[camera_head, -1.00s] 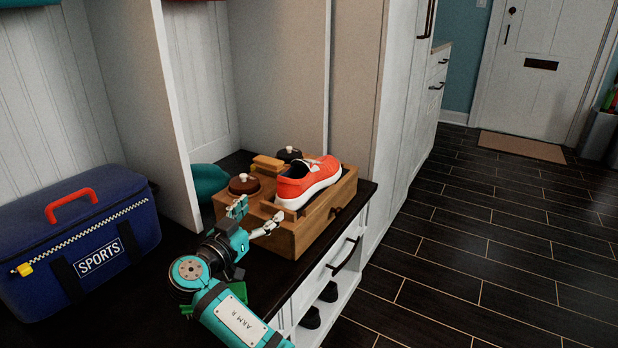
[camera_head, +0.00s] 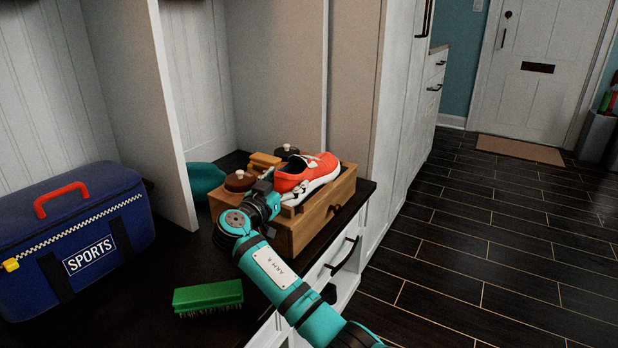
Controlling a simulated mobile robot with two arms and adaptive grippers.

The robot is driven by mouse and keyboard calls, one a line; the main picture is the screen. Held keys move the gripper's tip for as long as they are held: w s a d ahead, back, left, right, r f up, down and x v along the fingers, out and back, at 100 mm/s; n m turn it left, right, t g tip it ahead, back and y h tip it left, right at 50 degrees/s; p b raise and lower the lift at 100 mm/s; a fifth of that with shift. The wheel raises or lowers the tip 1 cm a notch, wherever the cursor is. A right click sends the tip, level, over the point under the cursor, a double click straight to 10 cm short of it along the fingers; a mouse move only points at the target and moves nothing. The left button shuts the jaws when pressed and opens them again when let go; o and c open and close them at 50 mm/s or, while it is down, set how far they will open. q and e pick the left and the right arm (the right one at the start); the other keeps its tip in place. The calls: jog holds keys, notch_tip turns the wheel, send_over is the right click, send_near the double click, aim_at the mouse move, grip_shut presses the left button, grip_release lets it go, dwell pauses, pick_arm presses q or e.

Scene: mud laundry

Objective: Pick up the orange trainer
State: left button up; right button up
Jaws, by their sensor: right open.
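The orange trainer (camera_head: 312,168), with a white sole and white trim, rests on top of a wooden box (camera_head: 322,213) on the dark bench. Its toe points to the right and away. My right gripper (camera_head: 287,196) is open at the near-left end of the trainer, with its fingers beside the heel and low along the near side. The far finger is largely hidden, and I cannot tell whether the fingers touch the shoe. My left gripper is not in view.
Dark round tins (camera_head: 239,181) and a wooden brush (camera_head: 264,160) sit by the trainer on the box. A green brush (camera_head: 208,297) lies on the bench near a blue sports bag (camera_head: 77,235). A teal object (camera_head: 205,181) is behind the divider. The floor at right is clear.

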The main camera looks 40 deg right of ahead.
jog(key=shift+r, duration=0.1)
jog(key=c, duration=1.2)
jog(key=shift+c, duration=0.2)
